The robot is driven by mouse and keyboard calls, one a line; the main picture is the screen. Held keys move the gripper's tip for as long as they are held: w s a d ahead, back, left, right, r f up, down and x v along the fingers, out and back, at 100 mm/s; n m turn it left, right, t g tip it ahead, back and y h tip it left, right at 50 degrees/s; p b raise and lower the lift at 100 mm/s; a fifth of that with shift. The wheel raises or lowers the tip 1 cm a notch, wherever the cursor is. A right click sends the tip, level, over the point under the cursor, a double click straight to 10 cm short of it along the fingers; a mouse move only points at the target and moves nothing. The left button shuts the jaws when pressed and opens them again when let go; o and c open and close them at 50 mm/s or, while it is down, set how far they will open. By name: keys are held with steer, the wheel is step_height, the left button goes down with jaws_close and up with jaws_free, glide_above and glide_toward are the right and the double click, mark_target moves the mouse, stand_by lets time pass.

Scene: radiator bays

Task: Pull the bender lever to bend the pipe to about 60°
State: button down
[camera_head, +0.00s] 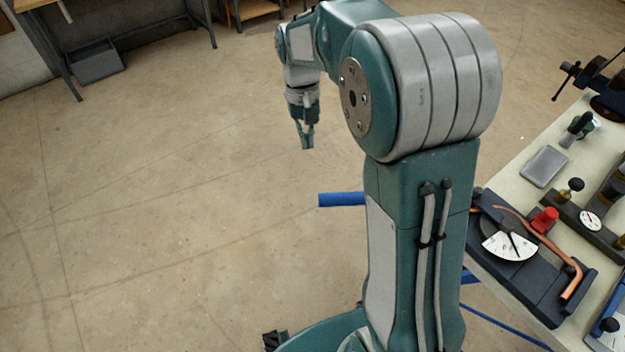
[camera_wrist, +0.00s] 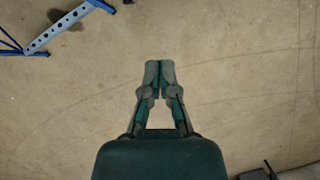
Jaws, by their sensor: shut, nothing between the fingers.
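The bender (camera_head: 535,284) is a dark block on the workbench at the right in the head view, with a white dial (camera_head: 510,246) and a red knob (camera_head: 545,219). A copper pipe (camera_head: 574,286) lies in it, visibly curved. A blue bar (camera_head: 342,199), which looks like the lever's grip, sticks out left of my arm. My arm hides the stretch between it and the bender. My gripper (camera_head: 307,143) hangs pointing down over open floor, up and left of the blue bar in the picture. Its fingers (camera_wrist: 160,66) are together and empty in the wrist view.
The bench top (camera_head: 528,190) also holds a grey tray (camera_head: 544,166), a gauge block (camera_head: 590,220) and a vise (camera_head: 608,100). The floor (camera_head: 180,200) at left is clear.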

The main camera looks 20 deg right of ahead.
steer(key=s+f, duration=0.6)
steer(key=f, duration=0.1)
steer(key=shift+a, duration=0.25)
steer(key=shift+a+f, duration=0.1)
steer(key=shift+n, duration=0.8)
steer(key=s, duration=0.1)
steer(key=s+a, duration=0.1)
steer(key=s, duration=0.1)
steer(key=s+a, duration=0.1)
steer(key=s, duration=0.1)
steer(key=shift+s+a, duration=0.1)
steer(key=shift+a, duration=0.1)
